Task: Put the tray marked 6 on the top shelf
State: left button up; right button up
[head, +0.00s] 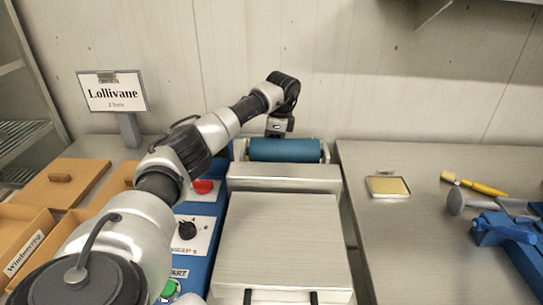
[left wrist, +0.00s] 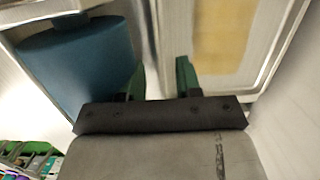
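My left arm reaches across the machine, and its gripper (head: 277,128) points down at the blue roller's back side in the head view. In the left wrist view the two dark green fingers of my left gripper (left wrist: 160,70) stand apart, with no object clearly between them. A shallow metal tray with a yellowish slab (head: 388,186) lies on the right-hand metal table. A beige slab in a metal frame (left wrist: 222,40) shows in the left wrist view; I cannot tell if it is the same tray. No number 6 is readable. My right gripper is out of view.
The blue roller (head: 285,150) also fills the left of the left wrist view (left wrist: 75,65). A wire shelf rack (head: 22,133) stands at far left, and a shelf edge (head: 432,12) shows top right. A yellow-handled brush (head: 475,185) and blue tool (head: 505,232) lie right.

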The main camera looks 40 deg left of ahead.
pick_arm(q)
jog(key=f, duration=0.4)
jog(key=shift+s+a+f, duration=0.25)
jog(key=shift+f, duration=0.1)
jog(key=shift+s+f+p, duration=0.15)
jog(key=shift+f+p, duration=0.25)
jog(key=shift+f, duration=0.95)
jog(key=shift+s+f+p, duration=0.1)
jog(key=shift+f+p, duration=0.25)
jog(key=shift+f, duration=1)
jog(key=c, duration=0.6)
grip_shut()
jog(key=shift+r, duration=0.1)
